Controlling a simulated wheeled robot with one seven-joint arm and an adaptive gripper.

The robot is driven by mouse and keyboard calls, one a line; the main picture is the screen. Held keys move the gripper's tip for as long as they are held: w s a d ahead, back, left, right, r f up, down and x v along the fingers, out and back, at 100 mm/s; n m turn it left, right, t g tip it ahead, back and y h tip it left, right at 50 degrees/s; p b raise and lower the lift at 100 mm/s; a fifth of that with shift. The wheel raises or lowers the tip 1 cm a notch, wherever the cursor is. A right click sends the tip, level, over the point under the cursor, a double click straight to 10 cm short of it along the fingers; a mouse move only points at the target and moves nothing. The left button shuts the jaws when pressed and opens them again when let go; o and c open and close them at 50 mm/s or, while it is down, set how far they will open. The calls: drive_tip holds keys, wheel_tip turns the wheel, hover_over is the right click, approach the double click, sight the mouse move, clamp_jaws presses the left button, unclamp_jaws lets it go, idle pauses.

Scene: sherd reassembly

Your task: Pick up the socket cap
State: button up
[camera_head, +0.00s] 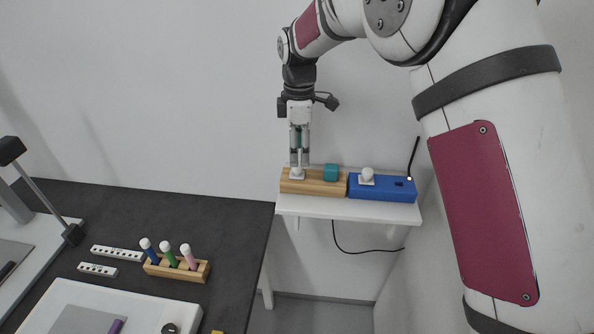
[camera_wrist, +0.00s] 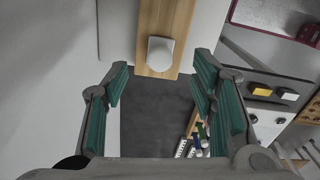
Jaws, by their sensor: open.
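A small white cap (camera_head: 297,174) sits on the left end of a wooden block (camera_head: 315,187) on the wall shelf. In the wrist view the white cap (camera_wrist: 160,54) stands on the pale wooden strip (camera_wrist: 178,12), between the lines of my fingers and a little beyond their tips. My gripper (camera_head: 299,162) points straight down just over the cap, its fingers apart and empty. It also shows in the wrist view (camera_wrist: 161,75) with teal pads. A second white rounded piece (camera_head: 367,174) sits on a blue block (camera_head: 395,189) to the right. Which white piece is the socket cap, I cannot tell for certain.
A black stalk (camera_head: 413,157) rises from the blue block. The shelf (camera_head: 350,208) is narrow, against the wall. A dark table (camera_head: 190,215) with a marker rack (camera_head: 177,267) lies lower left.

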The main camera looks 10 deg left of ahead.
sight(297, 172)
drive_tip(key=shift+a+f+p, duration=0.1)
drive_tip(key=shift+f+p, duration=0.55)
drive_tip(key=shift+f, duration=2.15)
drive_tip(key=c, duration=1.2)
